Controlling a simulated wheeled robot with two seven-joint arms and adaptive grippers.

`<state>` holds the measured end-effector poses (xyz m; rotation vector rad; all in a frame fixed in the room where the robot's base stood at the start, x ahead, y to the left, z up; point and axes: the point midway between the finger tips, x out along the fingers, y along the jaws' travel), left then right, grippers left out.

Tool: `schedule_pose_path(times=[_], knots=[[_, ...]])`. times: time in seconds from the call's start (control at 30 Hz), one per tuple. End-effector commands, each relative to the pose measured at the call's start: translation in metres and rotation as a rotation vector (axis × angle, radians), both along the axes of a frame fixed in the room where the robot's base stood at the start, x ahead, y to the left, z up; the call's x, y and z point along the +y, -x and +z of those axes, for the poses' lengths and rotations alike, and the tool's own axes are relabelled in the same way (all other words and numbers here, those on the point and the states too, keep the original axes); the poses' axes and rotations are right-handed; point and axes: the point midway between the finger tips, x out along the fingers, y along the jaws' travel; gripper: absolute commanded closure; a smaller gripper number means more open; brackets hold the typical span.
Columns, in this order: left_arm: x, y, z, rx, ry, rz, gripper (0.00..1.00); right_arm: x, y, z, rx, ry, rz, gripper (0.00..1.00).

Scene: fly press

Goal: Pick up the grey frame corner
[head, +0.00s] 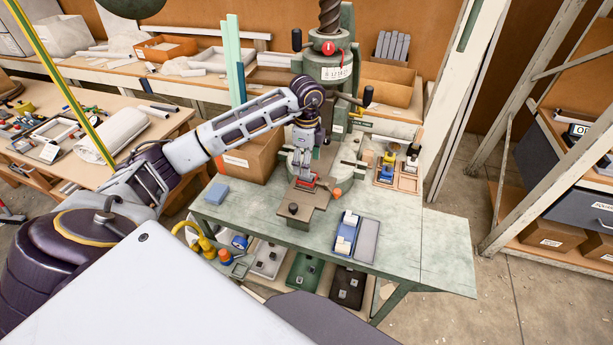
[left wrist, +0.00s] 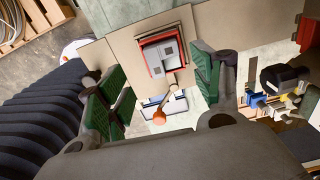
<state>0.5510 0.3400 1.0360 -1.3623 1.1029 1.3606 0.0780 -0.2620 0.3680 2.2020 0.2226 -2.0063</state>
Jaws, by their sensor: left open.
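A grey piece (left wrist: 162,56), which looks like the frame corner, sits in a red-edged holder (left wrist: 146,61) on the brown plate (left wrist: 118,50), seen in the left wrist view. In the head view the red holder (head: 303,187) shows on the brown plate (head: 310,217) under the press, partly covered by my gripper. My left gripper (head: 303,173) is above the holder, pointing down. In the left wrist view its green-padded fingers (left wrist: 160,85) are wide apart, with nothing between the pads. The grey piece lies beyond the fingertips. My right gripper is in neither view.
The green press (head: 328,65) stands behind the gripper. A lever with an orange knob (head: 337,192) is close on the right. A blue tray with white pieces (head: 343,245) lies at the front, and a cardboard box (head: 262,152) stands left. The table's right end (head: 435,240) is clear.

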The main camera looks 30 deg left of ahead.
Motion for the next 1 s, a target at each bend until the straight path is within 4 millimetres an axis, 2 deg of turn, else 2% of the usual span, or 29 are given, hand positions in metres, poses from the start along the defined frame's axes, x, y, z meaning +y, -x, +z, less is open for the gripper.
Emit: schedule_pose_path(times=[0.43,0.97,1.0], knots=[[0.003,-0.005,-0.042,0.002,-0.001,0.000,0.34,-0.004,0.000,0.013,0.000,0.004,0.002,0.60],[0.003,-0.005,-0.045,0.001,-0.001,0.000,0.34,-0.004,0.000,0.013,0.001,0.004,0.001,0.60],[0.003,-0.005,-0.045,0.001,-0.001,0.000,0.39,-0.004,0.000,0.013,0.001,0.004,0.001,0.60]])
